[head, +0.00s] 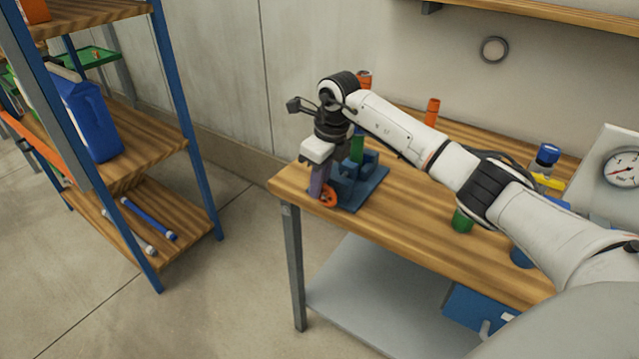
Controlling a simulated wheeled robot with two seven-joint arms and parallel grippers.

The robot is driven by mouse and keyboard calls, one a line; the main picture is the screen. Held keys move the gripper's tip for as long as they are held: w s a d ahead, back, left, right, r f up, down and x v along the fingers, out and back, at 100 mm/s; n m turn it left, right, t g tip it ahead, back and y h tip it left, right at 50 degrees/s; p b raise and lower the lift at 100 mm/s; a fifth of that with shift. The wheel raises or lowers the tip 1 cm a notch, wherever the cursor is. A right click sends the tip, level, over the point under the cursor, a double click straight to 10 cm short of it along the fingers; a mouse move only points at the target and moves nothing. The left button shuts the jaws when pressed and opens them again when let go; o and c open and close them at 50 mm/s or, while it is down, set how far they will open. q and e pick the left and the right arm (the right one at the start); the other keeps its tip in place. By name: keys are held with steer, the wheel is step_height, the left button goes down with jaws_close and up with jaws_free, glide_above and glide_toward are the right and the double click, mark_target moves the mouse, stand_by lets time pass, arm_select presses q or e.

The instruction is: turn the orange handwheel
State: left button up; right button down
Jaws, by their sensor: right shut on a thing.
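The orange handwheel (328,197) is on the front of a blue skid fixture (366,187) at the left end of the wooden table. My right arm reaches in from the right across the table. My right gripper (318,186) points down at the handwheel and is shut on it. The gripper covers the left part of the wheel, so the exact finger contact is hidden. My left gripper does not show.
The wooden workbench (408,228) carries an orange cylinder (432,112), a green cylinder (462,220) and a blue-capped bottle (546,158). A shelf rack (150,150) with a blue jug (92,120) stands left, with open floor between.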

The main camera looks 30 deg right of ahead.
mark_target(325, 185)
steer(key=shift+w+d, duration=0.1)
stand_by(0.3)
steer(key=c, duration=2.1)
jaws_free()
steer(key=r, duration=0.3)
steer(key=s+r, duration=0.1)
steer(key=r, duration=0.2)
steer(key=r+b, duration=0.1)
steer(key=r, duration=0.3)
steer(key=shift+s+d+r, duration=0.1)
steer(key=shift+s+d, duration=0.2)
steer(key=shift+s, duration=0.1)
